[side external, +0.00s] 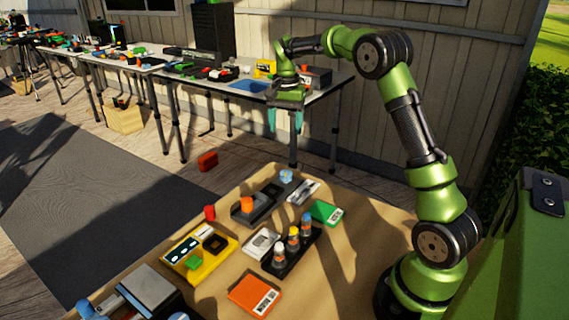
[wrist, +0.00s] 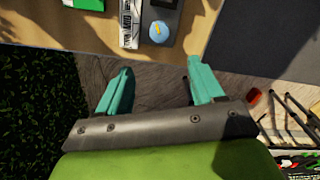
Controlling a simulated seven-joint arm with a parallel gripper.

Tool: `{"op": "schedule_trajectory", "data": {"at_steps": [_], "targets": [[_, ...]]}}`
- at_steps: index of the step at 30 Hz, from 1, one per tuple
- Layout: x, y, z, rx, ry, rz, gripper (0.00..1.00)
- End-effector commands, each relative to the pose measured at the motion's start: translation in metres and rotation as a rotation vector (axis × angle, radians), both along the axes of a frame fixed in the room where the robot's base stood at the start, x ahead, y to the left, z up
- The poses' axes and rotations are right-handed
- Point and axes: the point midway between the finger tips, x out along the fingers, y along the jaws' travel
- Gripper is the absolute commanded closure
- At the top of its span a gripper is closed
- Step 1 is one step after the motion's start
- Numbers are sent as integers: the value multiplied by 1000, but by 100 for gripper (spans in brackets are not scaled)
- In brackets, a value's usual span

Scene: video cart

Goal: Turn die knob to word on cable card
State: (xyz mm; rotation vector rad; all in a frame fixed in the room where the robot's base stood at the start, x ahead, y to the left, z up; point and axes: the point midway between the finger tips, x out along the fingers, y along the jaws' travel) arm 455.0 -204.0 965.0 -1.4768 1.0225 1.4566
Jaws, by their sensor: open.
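A blue round knob (side external: 286,176) sits at the far end of a dark panel (side external: 264,200) on the wooden table. An orange knob (side external: 247,204) is at its near end. In the wrist view the blue knob (wrist: 159,31) shows a yellow mark. A grey-white card (side external: 303,191) lies beside the panel, its printed side also in the wrist view (wrist: 130,24). Its word is too small to read, and I cannot tell which card is the cable card. My gripper (side external: 285,119) has teal fingers, apart and empty, above and beyond the table's far edge.
A green card (side external: 326,212), an orange card (side external: 254,296), a white card (side external: 261,243), a yellow box (side external: 200,254) and a black rack of bottles (side external: 291,250) crowd the table. A red cylinder (side external: 209,212) stands near the left edge.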

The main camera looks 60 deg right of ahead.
Motion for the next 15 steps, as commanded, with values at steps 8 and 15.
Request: {"op": "schedule_trajectory", "data": {"at_steps": [8,15], "targets": [[-2,3,-8,11,12,-59,33],[-2,3,-58,11,13,-58,33]]}}
